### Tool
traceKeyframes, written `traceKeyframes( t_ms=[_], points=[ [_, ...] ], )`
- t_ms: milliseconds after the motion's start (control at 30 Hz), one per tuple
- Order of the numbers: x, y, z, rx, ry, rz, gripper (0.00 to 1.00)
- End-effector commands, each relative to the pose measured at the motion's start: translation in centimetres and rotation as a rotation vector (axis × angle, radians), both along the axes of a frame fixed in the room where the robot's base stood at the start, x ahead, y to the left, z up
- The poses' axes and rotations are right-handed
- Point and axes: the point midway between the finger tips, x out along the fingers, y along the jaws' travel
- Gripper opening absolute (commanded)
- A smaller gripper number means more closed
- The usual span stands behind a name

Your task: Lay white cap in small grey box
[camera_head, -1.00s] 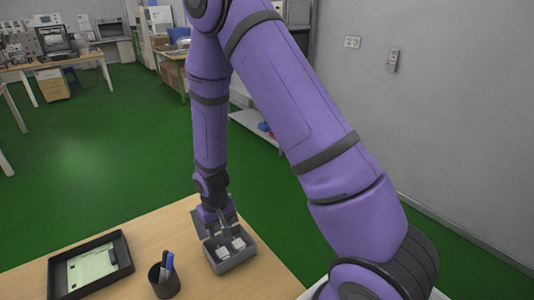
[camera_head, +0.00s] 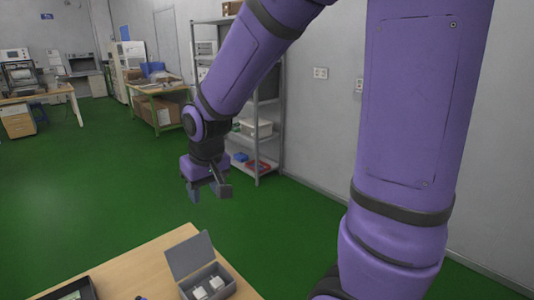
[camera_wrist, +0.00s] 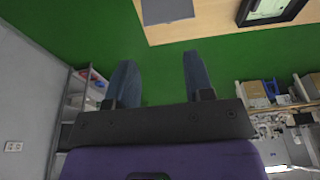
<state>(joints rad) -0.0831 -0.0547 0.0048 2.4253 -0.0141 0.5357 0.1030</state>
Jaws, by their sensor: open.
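The small grey box (camera_head: 232,285) stands on the wooden table with its lid (camera_head: 190,256) raised at the back. Two white pieces lie inside it, one at the left (camera_head: 199,293) and one at the right (camera_head: 215,282); I cannot tell which is the white cap. My gripper (camera_head: 209,194) is open and empty, in the air above and behind the box, beyond the table edge. In the wrist view my gripper (camera_wrist: 156,82) shows its two fingers apart with nothing between them. The back of the lid (camera_wrist: 166,10) shows at the top there.
The wooden table (camera_head: 140,262) also holds a black tray (camera_head: 93,290) at the left, cut off by the frame. A grey shelf rack (camera_head: 268,120) stands by the wall behind my gripper. Green floor (camera_head: 110,190) lies open between the table and the far benches.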

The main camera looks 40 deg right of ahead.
Motion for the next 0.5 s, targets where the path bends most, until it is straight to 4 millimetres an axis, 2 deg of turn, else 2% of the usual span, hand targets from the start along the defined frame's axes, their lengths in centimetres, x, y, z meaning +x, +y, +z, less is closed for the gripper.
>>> traceKeyframes(
  t_ms=[33, 200, 500],
  points=[
    [-0.7, -0.2, 1.3, 0.0, -0.018, -0.001, 0.48],
    [-3.4, -1.0, 4.8, 0.0, -0.059, -0.001, 0.48],
    [-8.9, -2.0, 9.7, -0.003, -0.131, -0.002, 0.48]
  ],
)
